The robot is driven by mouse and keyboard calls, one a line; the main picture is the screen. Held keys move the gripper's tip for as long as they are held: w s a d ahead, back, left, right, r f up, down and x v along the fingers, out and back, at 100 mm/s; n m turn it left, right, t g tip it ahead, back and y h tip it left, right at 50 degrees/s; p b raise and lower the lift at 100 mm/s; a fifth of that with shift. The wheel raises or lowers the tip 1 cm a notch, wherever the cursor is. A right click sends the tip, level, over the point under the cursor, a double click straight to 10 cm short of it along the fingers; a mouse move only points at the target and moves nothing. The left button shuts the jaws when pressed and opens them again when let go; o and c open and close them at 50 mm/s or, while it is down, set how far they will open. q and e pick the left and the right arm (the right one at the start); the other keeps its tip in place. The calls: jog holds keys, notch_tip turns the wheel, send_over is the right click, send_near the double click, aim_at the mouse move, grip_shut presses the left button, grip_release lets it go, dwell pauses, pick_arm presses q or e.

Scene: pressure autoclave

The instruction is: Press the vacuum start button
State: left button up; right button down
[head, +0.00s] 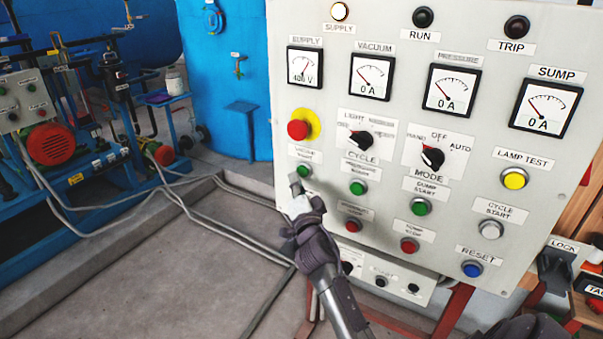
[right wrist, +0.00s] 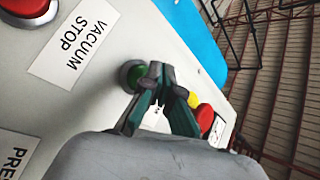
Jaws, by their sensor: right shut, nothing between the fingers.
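The vacuum start button is a small green button (head: 304,171) on the left of the grey panel, below the red knob on a yellow disc, under a small label (head: 305,154). My right gripper (head: 295,183) is shut and empty, with its fingertips just below and left of that button. In the right wrist view the closed fingertips (right wrist: 156,68) overlap the right side of the green button (right wrist: 130,74). I cannot tell whether they touch it. The red vacuum stop button (right wrist: 28,8) shows beside its label; my right gripper hides it in the head view. My left gripper is not in view.
The panel (head: 400,110) holds a green pressure button (head: 358,188), a green pump start button (head: 420,207), red stop buttons (head: 409,245), selector knobs (head: 359,141) and gauges. The red knob (head: 298,129) is close above. Cables (head: 190,200) lie on the floor at left.

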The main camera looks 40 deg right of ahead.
jog(key=shift+w+d, duration=0.15)
jog(key=shift+d, duration=0.2)
